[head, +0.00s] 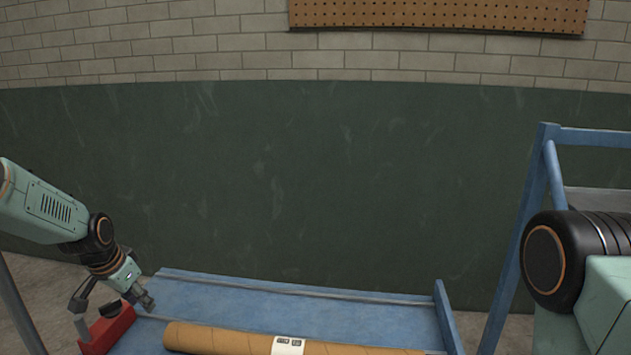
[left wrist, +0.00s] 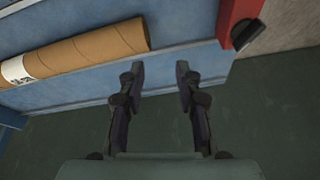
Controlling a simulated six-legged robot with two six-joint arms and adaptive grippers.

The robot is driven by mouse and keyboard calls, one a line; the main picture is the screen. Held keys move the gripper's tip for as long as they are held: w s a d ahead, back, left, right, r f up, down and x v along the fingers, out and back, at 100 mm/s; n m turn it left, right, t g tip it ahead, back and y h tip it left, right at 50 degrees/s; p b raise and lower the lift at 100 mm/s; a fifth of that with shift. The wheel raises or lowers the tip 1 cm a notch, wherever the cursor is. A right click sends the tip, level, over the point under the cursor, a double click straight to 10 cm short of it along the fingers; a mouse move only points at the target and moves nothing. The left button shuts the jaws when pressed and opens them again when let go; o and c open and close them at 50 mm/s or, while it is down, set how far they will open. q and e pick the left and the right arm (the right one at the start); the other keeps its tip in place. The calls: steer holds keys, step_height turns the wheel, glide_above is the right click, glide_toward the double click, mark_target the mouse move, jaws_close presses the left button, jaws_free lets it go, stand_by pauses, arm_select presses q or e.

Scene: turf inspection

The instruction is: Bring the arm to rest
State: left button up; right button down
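My left arm comes in from the left in the head view, bent downward. Its gripper (head: 114,314) hangs at the left end of the blue bench top, by a red object (head: 107,332). In the left wrist view the two fingers of the gripper (left wrist: 160,73) stand apart with nothing between them. They point at the edge of the blue surface, between the cardboard tube and the red object. Of my right arm, only a dark joint and pale green link show at the right edge of the head view; its gripper is not seen.
A brown cardboard tube (head: 225,339) with a white label (head: 288,346) lies on the blue bench (head: 290,303). The tube also shows in the left wrist view (left wrist: 95,52). A blue frame (head: 520,235) stands at the right. A perforated board (head: 440,14) hangs on the brick wall.

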arm_select(q)
steer(key=s+d+f+n, duration=0.1)
steer(key=s+d+f, duration=0.1)
steer(key=d, duration=0.1)
steer(key=s+d+f, duration=0.2)
steer(key=d+f, duration=0.1)
steer(key=s+d+f+n, duration=0.1)
steer(key=s+d+f, duration=0.1)
steer(key=d+f, duration=0.1)
steer(key=shift+d+f+n+t, duration=0.1)
steer(key=shift+d+n+t, duration=0.2)
steer(key=shift+t, duration=0.1)
steer(key=s+d+f+g, duration=0.1)
steer(key=s+d+f, duration=0.2)
steer(key=s, duration=0.9)
steer(key=s+d+f+g, duration=0.2)
steer(key=s+d+f, duration=0.1)
steer(key=s, duration=0.9)
steer(key=s+d+f+n+g, duration=0.1)
steer(key=s+d+f, duration=0.2)
steer(key=s, duration=0.9)
steer(key=shift+d+f+g, duration=0.3)
steer(key=shift+d+g, duration=0.1)
